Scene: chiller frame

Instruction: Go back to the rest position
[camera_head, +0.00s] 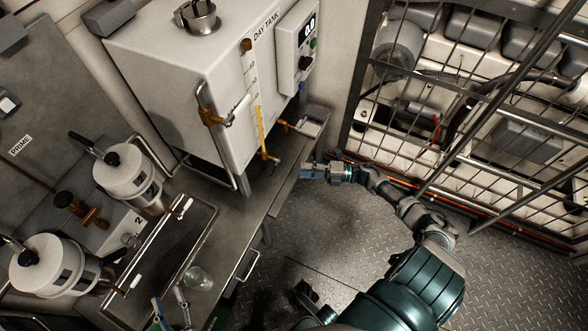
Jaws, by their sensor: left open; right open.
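My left gripper (169,300) is at the bottom edge of the head view. Its two fingers are apart and empty, over the front end of the metal tray (208,228). A clear glass vessel (198,278) stands just right of its fingers, apart from them. My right gripper (308,171) is open and empty, beside the bench's right end and below the day tank's (190,85) outlet valve. My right arm reaches up to it from the bottom right. Most of my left arm is out of view.
Two white canisters (128,178) (52,266) stand at the left. A white control box (297,50) with a display is beside the tank. A caged rack (470,110) of machinery fills the upper right. The diamond-plate floor (325,235) between bench and rack is clear.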

